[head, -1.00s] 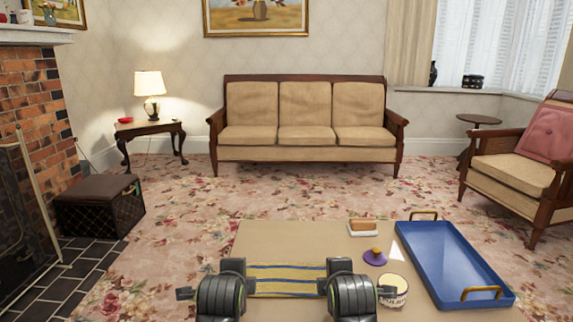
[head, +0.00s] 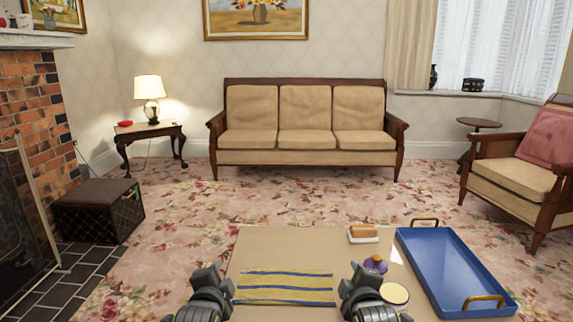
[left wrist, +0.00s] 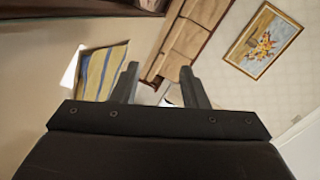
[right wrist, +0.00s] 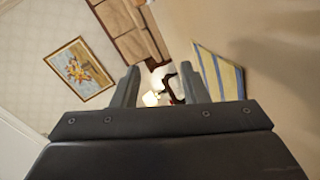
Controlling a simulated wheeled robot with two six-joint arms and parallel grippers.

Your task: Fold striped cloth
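The striped cloth (head: 286,288), yellow with blue bands, lies flat on the table as a narrow strip, wider than it is deep. I cannot tell how many layers it has. It also shows in the left wrist view (left wrist: 104,72) and in the right wrist view (right wrist: 220,72). My left gripper (head: 216,272) is just off the cloth's left end, and my right gripper (head: 362,275) is just off its right end. In the wrist views, the left gripper's fingers (left wrist: 160,68) and the right gripper's fingers (right wrist: 160,68) stand apart with nothing between them.
A blue tray (head: 450,262) with gold handles lies on the table's right side. A small dish with an orange-brown block (head: 363,232), a purple item (head: 375,264) and a round cream-topped tub (head: 395,293) stand left of it. The table (head: 285,248) behind the cloth is bare.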

